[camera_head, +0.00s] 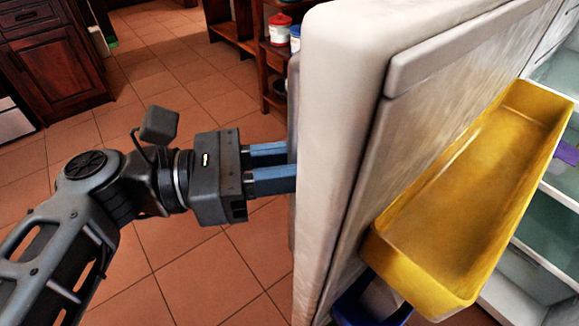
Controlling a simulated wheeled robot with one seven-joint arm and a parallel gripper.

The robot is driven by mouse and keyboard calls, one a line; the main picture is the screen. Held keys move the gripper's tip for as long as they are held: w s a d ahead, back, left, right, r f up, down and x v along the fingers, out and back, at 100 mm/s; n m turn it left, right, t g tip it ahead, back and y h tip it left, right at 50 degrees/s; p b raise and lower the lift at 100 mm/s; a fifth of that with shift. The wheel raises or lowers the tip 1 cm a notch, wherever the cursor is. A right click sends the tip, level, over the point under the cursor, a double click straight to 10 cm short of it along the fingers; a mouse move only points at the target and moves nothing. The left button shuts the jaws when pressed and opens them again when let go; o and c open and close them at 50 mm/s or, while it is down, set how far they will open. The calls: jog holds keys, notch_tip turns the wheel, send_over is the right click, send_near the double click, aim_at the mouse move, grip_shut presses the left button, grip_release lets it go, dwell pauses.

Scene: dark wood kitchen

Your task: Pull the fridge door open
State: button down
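The fridge door (335,120) is white and stands open, seen along its edge in the middle of the head view. Its inner side faces right and bears a yellow door bin (470,190) and a blue bin (362,305) lower down. My gripper (290,168) comes from the left, at the door's outer side. Its two blue fingers show a gap between them. The fingertips end at the door's outer side or handle, partly hidden by the door edge. I cannot tell whether they hold a handle.
The fridge's inside with pale shelves (545,260) shows at right. A dark wood cabinet (55,65) stands at the upper left, and a wooden shelf (270,65) with red-lidded jars (280,28) behind. The tiled floor (190,270) is clear around my arm.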

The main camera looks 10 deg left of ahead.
jog(key=shift+w+r, duration=0.1)
jog(key=shift+w, duration=0.3)
jog(key=c, duration=1.1)
grip_release()
jog(key=shift+v, duration=3.95)
jog(key=shift+f, duration=0.2)
